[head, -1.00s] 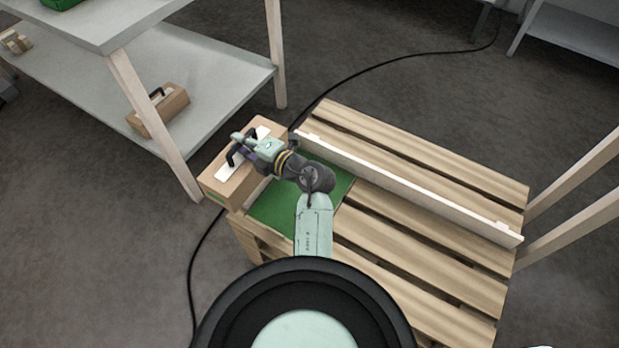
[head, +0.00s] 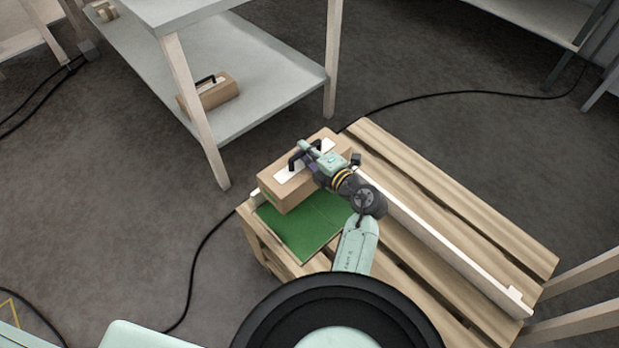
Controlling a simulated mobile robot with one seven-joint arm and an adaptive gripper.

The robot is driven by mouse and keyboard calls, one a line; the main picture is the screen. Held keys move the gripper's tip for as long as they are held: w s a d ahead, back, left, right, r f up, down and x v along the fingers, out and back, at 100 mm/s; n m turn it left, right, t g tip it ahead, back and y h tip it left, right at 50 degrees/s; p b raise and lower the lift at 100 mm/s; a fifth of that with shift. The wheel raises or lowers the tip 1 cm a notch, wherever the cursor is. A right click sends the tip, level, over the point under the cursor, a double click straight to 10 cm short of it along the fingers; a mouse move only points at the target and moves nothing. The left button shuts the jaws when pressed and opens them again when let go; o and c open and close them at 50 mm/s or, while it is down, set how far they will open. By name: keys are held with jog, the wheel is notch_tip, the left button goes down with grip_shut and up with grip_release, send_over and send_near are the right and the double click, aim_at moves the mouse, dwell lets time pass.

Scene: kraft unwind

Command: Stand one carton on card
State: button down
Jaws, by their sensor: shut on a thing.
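A brown carton (head: 283,194) with a white label and a black handle (head: 293,160) is at the far end of the green card (head: 305,236). My gripper (head: 309,159) is shut on the carton's handle from the right. The carton looks upright and overlaps the card's far part; whether its base touches the card I cannot tell. The card lies on the slatted wooden pallet (head: 440,195), at its left end. My gripper hides part of the carton's top and right end.
A white rail (head: 450,246) runs along the pallet, right of my arm. A grey shelf table (head: 265,90) stands at the back left, with another handled carton (head: 212,95) on its lower shelf. A black cable crosses the floor. The card's near part is clear.

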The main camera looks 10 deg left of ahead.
aim_at(306, 168)
jog(key=shift+f, duration=3.7)
jog(key=c, duration=1.6)
grip_release()
jog(key=shift+f, duration=0.1)
jog(key=shift+c, duration=0.2)
